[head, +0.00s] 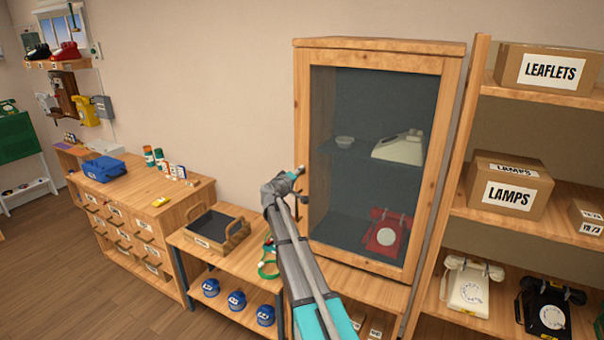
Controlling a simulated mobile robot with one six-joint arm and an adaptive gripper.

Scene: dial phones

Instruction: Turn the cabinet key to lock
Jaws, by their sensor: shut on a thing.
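The wooden cabinet (370,44) stands in the middle of the head view. Its glass door (436,150) looks closed in its wooden frame. My gripper (299,171) is at the left edge of the cabinet front, about halfway up the door frame. It is shut on the cabinet key, which is too small and too covered by my gripper to make out. The key's angle and the lock cannot be seen. A red phone (387,234) sits below.
A shelf unit (470,120) with boxes and phones stands close on the cabinet's right. Further left is a drawer chest (130,190). Floor (60,270) is clear at far left.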

